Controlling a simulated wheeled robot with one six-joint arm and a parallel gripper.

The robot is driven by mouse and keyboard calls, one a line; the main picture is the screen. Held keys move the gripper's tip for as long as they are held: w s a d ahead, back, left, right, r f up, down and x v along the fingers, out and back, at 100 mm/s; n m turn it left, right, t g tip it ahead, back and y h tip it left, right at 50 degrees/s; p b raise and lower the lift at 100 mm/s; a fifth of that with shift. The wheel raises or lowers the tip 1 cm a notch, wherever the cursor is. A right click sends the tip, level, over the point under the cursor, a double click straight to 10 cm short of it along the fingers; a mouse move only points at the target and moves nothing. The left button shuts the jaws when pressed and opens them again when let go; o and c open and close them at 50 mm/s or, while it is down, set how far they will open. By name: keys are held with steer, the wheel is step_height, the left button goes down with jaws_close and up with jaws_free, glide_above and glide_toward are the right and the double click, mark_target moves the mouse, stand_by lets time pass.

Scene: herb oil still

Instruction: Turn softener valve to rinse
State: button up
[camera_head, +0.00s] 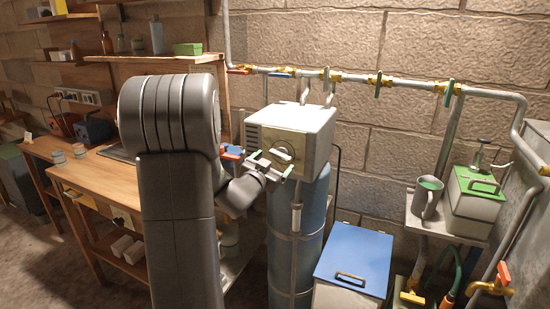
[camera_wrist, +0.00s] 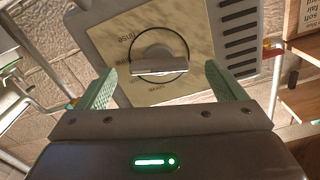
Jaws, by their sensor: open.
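The softener's pale control box (camera_head: 305,122) sits on top of a tall blue tank (camera_head: 312,215). In the wrist view its front plate (camera_wrist: 190,35) is cream with a grey border and a round black ring. A pale bar-shaped knob (camera_wrist: 158,66) stands in the ring, its bar lying nearly level in the picture. The word "rinse" is readable left of the knob; other lettering is too blurred. My gripper (camera_head: 271,162) is open in front of the box. In the wrist view its green-padded fingers (camera_wrist: 160,85) are spread either side of the knob, apart from it.
Pipes with several valves (camera_head: 378,83) run along the wall behind. A blue-lidded bin (camera_head: 355,255) stands right of the tank. A shelf with a grey mug (camera_head: 427,198) and a green-topped box (camera_head: 475,200) is farther right. A wooden bench (camera_head: 105,180) is at left.

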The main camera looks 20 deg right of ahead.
mark_target(281, 155)
steer(key=shift+x, duration=1.55)
steer(key=shift+c, duration=0.2)
steer(key=c, duration=0.9)
steer(key=shift+c, duration=0.2)
steer(key=shift+f+m+b, duration=0.1)
steer(key=shift+m+b, duration=0.2)
steer(key=shift+b, duration=0.1)
steer(key=m+b, duration=0.2)
steer(key=b, duration=0.1)
steer(key=shift+f+m, duration=0.1)
steer(key=shift+m, duration=0.2)
steer(key=shift+r+m+b, duration=0.1)
steer(key=shift+m+b, duration=0.75)
steer(key=shift+m, duration=0.3)
steer(key=shift+r+m+b, duration=0.15)
steer(key=shift+m+b, duration=0.7)
steer(key=shift+m, duration=0.3)
steer(key=shift+a, duration=0.1)
steer(key=o, duration=1)
